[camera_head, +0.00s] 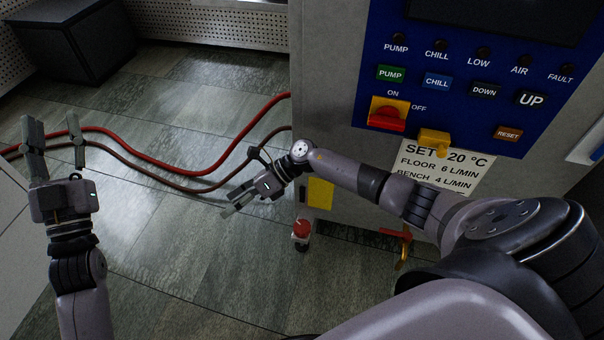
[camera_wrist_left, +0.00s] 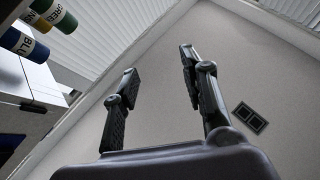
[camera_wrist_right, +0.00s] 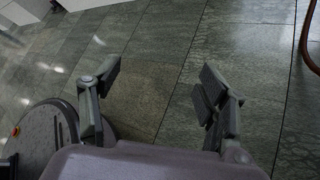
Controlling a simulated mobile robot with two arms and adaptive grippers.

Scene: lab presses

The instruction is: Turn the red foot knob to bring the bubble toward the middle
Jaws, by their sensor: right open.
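The red foot knob (camera_head: 301,229) stands at the lower left corner of the grey machine, close to the floor. The bubble cannot be made out in any view. My right gripper (camera_head: 230,203) is open and empty, above the floor to the left of the knob and apart from it.
The grey machine (camera_head: 335,110) bears a blue control panel (camera_head: 455,70) with a red rotary switch (camera_head: 388,113) and a yellow part (camera_head: 434,139) below. A red hose (camera_head: 190,173) crosses the floor behind my right gripper. A dark cabinet (camera_head: 75,40) stands far left. Open floor lies between my arms.

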